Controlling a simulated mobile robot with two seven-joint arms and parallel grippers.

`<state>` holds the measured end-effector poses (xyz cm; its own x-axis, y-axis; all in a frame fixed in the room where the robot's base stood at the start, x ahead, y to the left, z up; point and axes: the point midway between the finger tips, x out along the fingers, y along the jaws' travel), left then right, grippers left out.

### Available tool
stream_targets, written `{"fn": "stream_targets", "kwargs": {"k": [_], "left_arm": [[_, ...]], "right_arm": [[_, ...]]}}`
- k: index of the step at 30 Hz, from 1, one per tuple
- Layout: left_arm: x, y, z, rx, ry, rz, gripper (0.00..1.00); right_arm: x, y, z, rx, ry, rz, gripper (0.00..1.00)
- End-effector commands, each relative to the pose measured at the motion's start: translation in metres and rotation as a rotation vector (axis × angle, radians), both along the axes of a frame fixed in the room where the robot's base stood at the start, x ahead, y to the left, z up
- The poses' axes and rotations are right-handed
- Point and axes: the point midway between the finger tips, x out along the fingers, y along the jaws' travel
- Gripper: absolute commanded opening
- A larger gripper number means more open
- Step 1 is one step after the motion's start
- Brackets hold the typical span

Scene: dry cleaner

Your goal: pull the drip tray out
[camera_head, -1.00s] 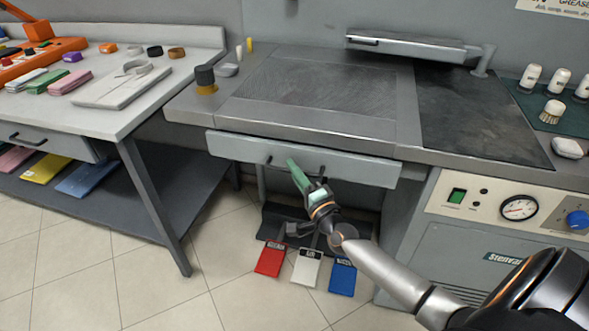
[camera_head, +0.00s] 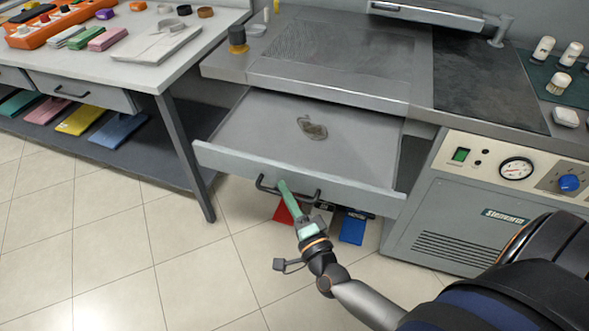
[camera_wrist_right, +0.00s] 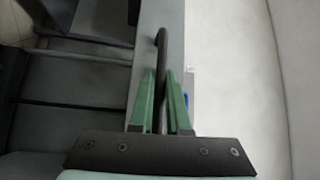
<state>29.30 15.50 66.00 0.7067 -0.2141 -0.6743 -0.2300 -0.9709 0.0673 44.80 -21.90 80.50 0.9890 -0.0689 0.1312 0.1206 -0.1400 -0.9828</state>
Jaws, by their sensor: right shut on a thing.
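The drip tray (camera_head: 252,124) is a grey drawer-like tray under the work surface. It stands well out from the table, and its open inside shows a small dark brownish puddle or stain (camera_head: 312,128). Its front panel carries a black bar handle (camera_head: 268,187). My right gripper (camera_head: 284,186), with green fingers, is shut on the handle. In the right wrist view the black handle (camera_wrist_right: 161,50) runs between the two green fingers (camera_wrist_right: 166,98). My left gripper is not in view.
The steel work surface (camera_head: 340,62) is above the tray. A side table (camera_head: 195,45) with a shelf below stands at left. A control cabinet (camera_head: 470,225) stands at right. Red and blue (camera_head: 353,227) pedals are on the floor beneath the tray. The tiled floor in front is clear.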

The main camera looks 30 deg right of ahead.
Motion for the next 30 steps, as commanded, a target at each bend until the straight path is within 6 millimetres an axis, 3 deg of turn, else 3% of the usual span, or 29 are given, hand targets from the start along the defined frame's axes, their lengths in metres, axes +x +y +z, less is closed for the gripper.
{"fn": "stream_targets", "kwargs": {"k": [9,23,24,30], "left_arm": [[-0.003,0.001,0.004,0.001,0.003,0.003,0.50],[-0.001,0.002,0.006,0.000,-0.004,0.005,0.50],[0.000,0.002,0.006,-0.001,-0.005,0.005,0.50],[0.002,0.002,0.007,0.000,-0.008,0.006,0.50]], "right_arm": [[-0.024,0.028,0.000,0.000,0.000,0.002,0.00],[-0.027,0.032,0.000,-0.001,-0.001,0.001,0.00],[-0.027,0.031,0.000,-0.001,-0.001,0.001,0.17],[-0.026,0.031,0.000,-0.001,-0.001,0.000,0.40]]}}
